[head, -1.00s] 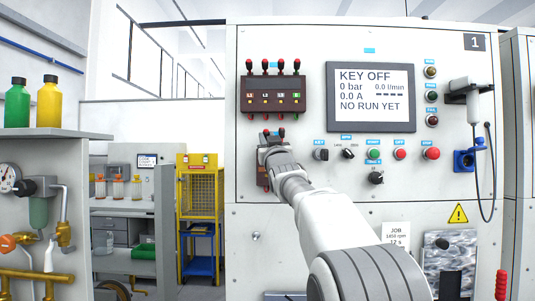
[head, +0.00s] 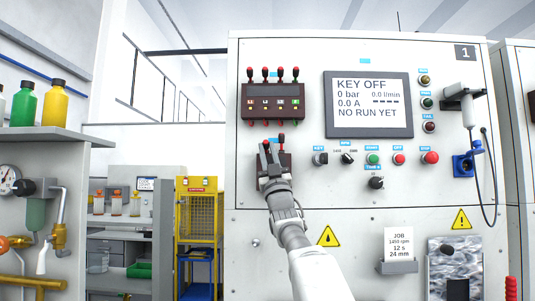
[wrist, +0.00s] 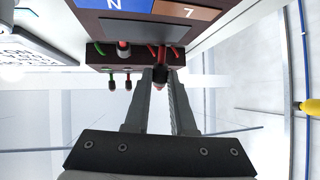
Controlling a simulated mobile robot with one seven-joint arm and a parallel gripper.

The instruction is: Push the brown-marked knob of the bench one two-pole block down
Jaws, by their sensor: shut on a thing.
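The bench one two-pole block (head: 286,160) is a dark brown box on the white panel, under the four-pole block. In the wrist view it shows from close by, with a blue tile (wrist: 115,4) and a brown tile (wrist: 188,11). My gripper (head: 268,146) is at its left side in the head view and covers part of it. The brown-marked knob (wrist: 161,62), dark with a red collar, is between my fingertips (wrist: 163,72), and the jaws are shut on it. The other knob (head: 281,138) stands free to the right. The held knob's exact position is hidden.
The four-pole block (head: 272,115) with red-topped knobs sits just above. The display (head: 368,104) reads KEY OFF. A row of buttons and selectors (head: 373,159) lies to the right of my gripper. The panel to the left of the block is bare.

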